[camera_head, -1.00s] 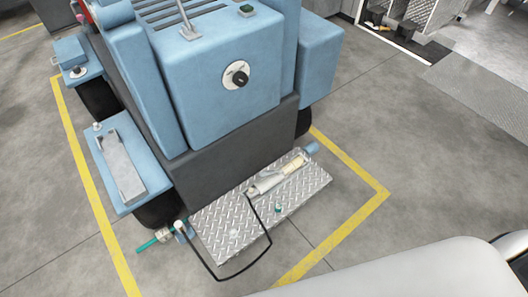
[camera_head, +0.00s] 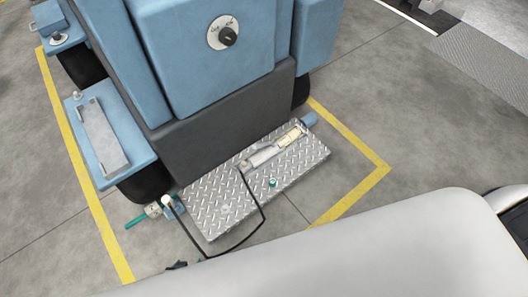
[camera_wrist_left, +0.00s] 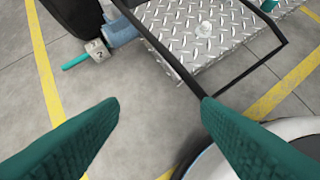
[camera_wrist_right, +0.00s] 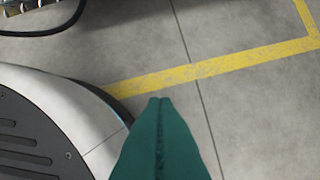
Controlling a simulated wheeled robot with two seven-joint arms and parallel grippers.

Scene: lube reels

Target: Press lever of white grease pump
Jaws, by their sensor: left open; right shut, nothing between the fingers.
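A cream-and-grey cylindrical unit (camera_head: 275,148), seemingly the white grease pump, lies on a diamond-plate step (camera_head: 215,205) in the head view. A teal rod (camera_head: 135,222) sticks out from a small pale block (camera_head: 153,210) at the step's left end. In the left wrist view the block (camera_wrist_left: 97,50) bears a "2", with the teal rod (camera_wrist_left: 76,62) beside it. I cannot tell which part is the pump's lever. My left gripper (camera_wrist_left: 160,102) is open and empty, apart from the block; a dark tip of it (camera_head: 178,266) shows in the head view. My right gripper (camera_wrist_right: 160,99) is shut and empty over floor.
A blue machine (camera_head: 205,60) with a black knob stands behind the step. A black hose or bar (camera_head: 262,210) loops out from the step. Yellow floor lines (camera_head: 350,202) frame the area. My own white body fills the lower right. Open floor lies to the left and right.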

